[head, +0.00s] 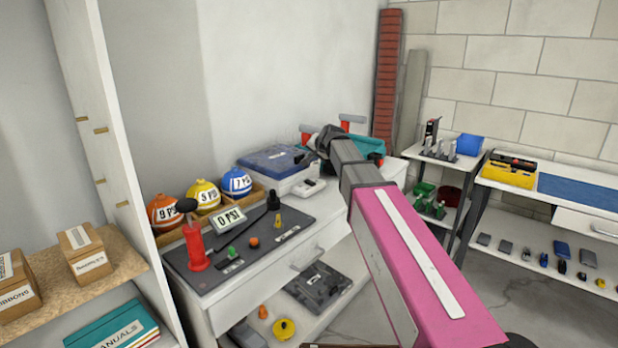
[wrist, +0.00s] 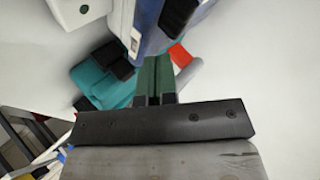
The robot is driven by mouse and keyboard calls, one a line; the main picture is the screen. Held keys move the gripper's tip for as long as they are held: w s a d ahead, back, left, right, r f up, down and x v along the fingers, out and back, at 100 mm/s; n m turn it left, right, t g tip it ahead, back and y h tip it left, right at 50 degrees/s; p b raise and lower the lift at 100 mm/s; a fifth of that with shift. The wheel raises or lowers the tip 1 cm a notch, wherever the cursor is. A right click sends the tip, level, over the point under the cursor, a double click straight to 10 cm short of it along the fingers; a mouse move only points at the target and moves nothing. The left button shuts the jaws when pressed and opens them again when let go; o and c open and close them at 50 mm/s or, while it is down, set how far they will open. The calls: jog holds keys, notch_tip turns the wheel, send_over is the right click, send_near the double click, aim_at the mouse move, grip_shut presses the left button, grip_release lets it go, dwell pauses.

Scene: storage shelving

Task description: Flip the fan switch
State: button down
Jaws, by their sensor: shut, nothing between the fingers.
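My gripper (wrist: 157,66) is shut and empty; its two dark green fingers lie side by side in the wrist view. In the head view, the dark end of my arm is over the back of the worktop, close to the wall, and my fingertips cannot be made out. A teal item with black parts (wrist: 99,82) lies beyond and left of the fingers in the wrist view; the teal also shows behind my arm in the head view (head: 366,144). A blue and white case (head: 277,165) is left of my arm. I cannot clearly identify a fan or its switch.
A shelf upright (head: 112,150) stands at left. A blue-topped bench (head: 580,190) is at right.

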aim_at(311, 181)
jog(key=shift+w+f, duration=0.1)
jog(key=shift+f, duration=0.05)
jog(key=shift+w+a+f, duration=0.1)
jog(key=shift+a+f, duration=0.05)
jog(key=shift+f, duration=1.25)
jog(key=shift+w+a+f, duration=0.15)
jog(key=shift+f, duration=1.3)
jog(key=shift+w+a+f, duration=0.1)
jog(key=shift+a+f, duration=0.05)
jog(key=shift+f, duration=1.25)
jog(key=shift+f, duration=0.15)
jog(key=shift+f, duration=0.25)
jog(key=shift+f, duration=0.25)
jog(key=shift+r, duration=0.1)
jog(key=shift+r, duration=0.6)
